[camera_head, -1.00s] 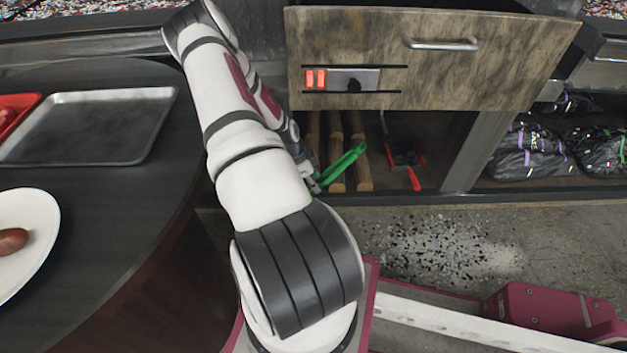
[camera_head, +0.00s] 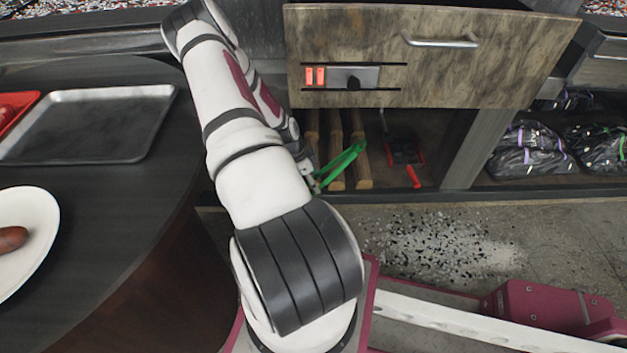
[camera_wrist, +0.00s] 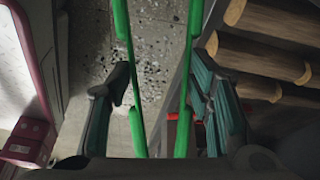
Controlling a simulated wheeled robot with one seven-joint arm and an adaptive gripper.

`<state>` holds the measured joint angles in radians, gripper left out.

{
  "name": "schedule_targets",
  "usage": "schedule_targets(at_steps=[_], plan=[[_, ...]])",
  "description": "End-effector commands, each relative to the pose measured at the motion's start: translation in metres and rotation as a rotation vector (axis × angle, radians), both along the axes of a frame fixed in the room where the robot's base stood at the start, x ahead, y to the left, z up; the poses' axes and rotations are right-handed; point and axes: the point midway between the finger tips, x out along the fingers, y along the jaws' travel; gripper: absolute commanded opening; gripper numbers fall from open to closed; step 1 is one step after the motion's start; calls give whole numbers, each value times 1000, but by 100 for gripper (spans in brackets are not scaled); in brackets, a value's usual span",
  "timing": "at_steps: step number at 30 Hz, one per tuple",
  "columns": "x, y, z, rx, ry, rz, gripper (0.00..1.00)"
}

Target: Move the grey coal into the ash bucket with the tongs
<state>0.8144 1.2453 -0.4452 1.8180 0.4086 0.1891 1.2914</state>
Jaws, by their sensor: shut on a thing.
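The green tongs (camera_head: 342,164) are held by my gripper (camera_head: 312,181), low in front of the open shelf under the grill drawer. In the wrist view the two green arms of the tongs (camera_wrist: 137,128) run up the picture, a little apart. My gripper's dark fingers (camera_wrist: 162,100) stand on either side of them. Whether each finger pad touches an arm is hard to see. The ends of the tongs run out of the wrist view. I see no grey coal and no ash bucket in either view.
Wooden logs (camera_head: 357,150) and a black pan with a red handle (camera_head: 405,152) lie on the shelf under the drawer (camera_head: 430,70). Black bags (camera_head: 530,150) fill the right compartment. A dark table (camera_head: 130,215) with a metal tray (camera_head: 92,125) stands left. Pale debris (camera_head: 440,245) covers the floor.

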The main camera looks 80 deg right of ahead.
Motion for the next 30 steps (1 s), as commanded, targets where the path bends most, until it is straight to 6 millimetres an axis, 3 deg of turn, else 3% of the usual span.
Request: schedule_targets(at_steps=[5, 22, 30], plan=[[0, 0, 6, -1, 0, 0, 40], [0, 0, 57, -1, -1, -1, 40], [0, 0, 60, 0, 0, 0, 40]])
